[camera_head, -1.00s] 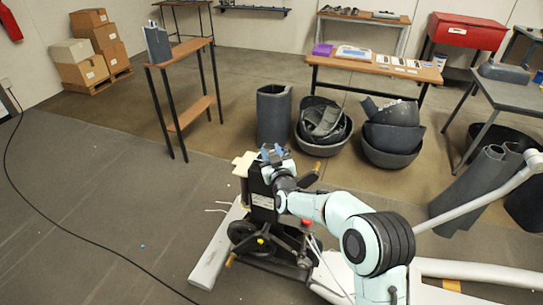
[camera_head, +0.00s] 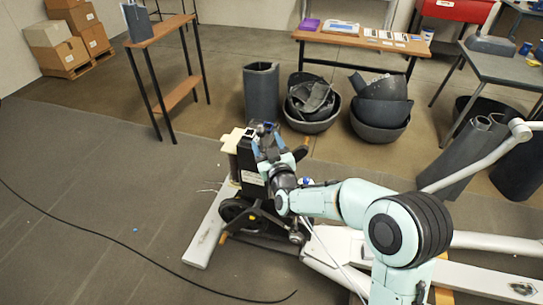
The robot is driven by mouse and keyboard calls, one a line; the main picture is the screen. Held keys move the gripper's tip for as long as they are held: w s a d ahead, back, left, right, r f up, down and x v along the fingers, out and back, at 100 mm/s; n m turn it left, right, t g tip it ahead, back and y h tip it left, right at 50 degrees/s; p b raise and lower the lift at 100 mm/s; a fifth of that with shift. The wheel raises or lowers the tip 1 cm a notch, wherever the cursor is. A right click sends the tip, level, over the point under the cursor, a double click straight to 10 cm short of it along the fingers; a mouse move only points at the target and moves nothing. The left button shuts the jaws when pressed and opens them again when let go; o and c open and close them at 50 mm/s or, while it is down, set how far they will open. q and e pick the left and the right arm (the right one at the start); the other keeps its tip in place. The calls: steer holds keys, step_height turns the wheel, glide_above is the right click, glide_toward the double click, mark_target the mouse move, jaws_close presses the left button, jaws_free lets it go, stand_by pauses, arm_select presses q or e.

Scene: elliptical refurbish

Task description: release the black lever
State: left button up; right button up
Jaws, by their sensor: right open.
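A black machine (camera_head: 250,163) with a white label stands at the middle of the head view on a white frame (camera_head: 213,232). My right gripper (camera_head: 264,138) is at the top of this machine, with its blue fingers apart. It looks empty. I cannot tell whether the fingers touch the machine. The black lever cannot be picked out for certain; my gripper and wrist cover part of the machine's top and right side. My left gripper is not in view.
Several dark grey shells and tubs (camera_head: 312,105) stand on the floor behind the machine. A narrow wooden shelf table (camera_head: 160,32) is at the left and a workbench (camera_head: 350,42) at the back. A black cable (camera_head: 120,242) lies across the open floor at left.

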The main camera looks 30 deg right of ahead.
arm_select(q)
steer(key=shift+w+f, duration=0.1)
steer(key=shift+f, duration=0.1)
arm_select(e)
steer(key=shift+v, duration=2.3)
